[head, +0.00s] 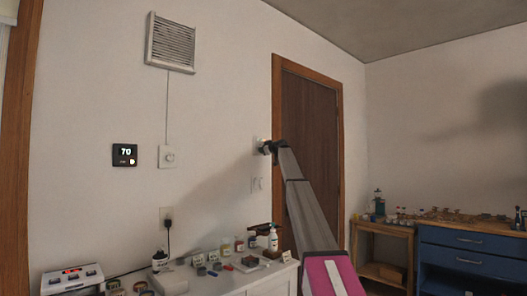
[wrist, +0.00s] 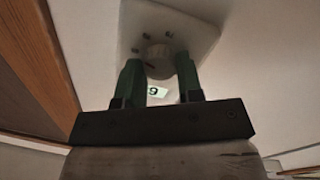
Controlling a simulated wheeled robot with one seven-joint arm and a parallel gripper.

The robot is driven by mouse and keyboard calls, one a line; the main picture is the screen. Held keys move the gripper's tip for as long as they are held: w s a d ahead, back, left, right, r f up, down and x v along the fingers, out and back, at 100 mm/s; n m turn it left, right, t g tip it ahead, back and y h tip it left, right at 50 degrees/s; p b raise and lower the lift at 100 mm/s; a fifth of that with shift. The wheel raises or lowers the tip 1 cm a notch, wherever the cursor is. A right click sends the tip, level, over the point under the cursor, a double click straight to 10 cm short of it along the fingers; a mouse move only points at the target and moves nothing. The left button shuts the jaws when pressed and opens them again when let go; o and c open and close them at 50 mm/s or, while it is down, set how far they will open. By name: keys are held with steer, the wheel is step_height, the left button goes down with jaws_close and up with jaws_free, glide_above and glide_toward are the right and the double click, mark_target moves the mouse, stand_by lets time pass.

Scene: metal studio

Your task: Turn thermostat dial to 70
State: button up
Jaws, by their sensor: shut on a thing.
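A round white dial (wrist: 157,53) sits on a pale square wall plate (wrist: 195,32) in the wrist view. My gripper (wrist: 158,72) has its two green fingers on either side of the dial and is shut on it. A small lit readout (wrist: 154,91) between the fingers shows a 9; its other digits are hidden. In the head view my gripper (head: 266,147) is at the wall just left of the door, and it mostly hides the plate (head: 256,142) there.
A black wall display (head: 125,155) reads 70. A second white plate with a round knob (head: 168,156) is beside it, below a vent (head: 171,43). A wooden door (head: 308,150) is close to my gripper. A white cabinet (head: 240,283) with bottles and small items stands below.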

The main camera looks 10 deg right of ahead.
steer(key=m, duration=0.4)
steer(key=shift+m, duration=0.4)
steer(key=shift+g, duration=0.4)
steer(key=o, duration=0.9)
steer(key=v, duration=1.1)
steer(key=shift+f, duration=0.1)
steer(key=shift+s, duration=0.1)
